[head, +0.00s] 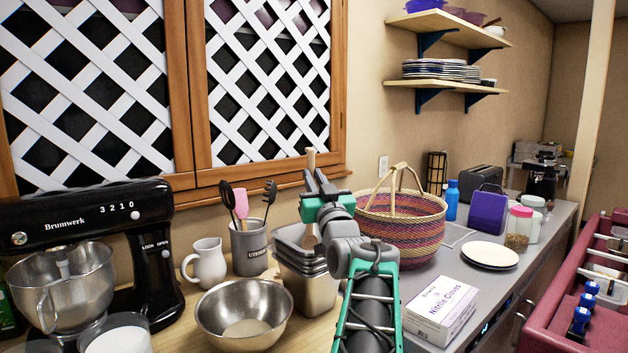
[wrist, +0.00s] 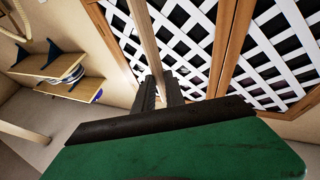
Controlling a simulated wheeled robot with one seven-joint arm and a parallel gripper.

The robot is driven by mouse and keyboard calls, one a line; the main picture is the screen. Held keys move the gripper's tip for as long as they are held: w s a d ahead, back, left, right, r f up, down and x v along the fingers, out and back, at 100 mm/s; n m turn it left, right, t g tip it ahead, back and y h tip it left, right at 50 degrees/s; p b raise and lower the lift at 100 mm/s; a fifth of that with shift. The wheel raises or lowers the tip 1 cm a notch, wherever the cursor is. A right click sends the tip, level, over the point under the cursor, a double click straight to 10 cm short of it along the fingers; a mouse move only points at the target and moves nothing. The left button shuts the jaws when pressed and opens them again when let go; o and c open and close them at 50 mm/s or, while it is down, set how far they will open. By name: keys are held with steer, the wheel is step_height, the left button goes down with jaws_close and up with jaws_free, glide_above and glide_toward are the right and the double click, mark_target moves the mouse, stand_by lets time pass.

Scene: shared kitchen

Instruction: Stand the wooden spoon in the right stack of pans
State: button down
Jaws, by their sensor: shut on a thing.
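My gripper (head: 315,182) is shut on the wooden spoon (head: 311,157). In the wrist view the spoon's pale shaft (wrist: 146,38) runs up between the two dark fingers (wrist: 160,92). In the head view the spoon is close to upright, and its lower part shows below the gripper over the metal pans. A stack of grey metal pans (head: 305,285) stands on the counter directly below, partly hidden by my arm. I cannot tell whether the spoon's lower end is inside the top pan or above it. A second stack is not clearly distinguishable.
A utensil crock (head: 249,248) and white jug (head: 207,262) stand left of the pans, a steel bowl (head: 244,312) in front. A woven basket (head: 405,222) is close on the right, with a glove box (head: 441,308) before it. The lattice window (head: 268,80) is behind.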

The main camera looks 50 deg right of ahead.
steer(key=c, duration=1.3)
jaws_free()
steer(key=b+v, duration=0.2)
steer(key=v, duration=0.5)
steer(key=shift+s+a+f, duration=0.15)
steer(key=shift+s+a, duration=0.05)
steer(key=shift+s, duration=0.1)
steer(key=shift+s+d, duration=0.1)
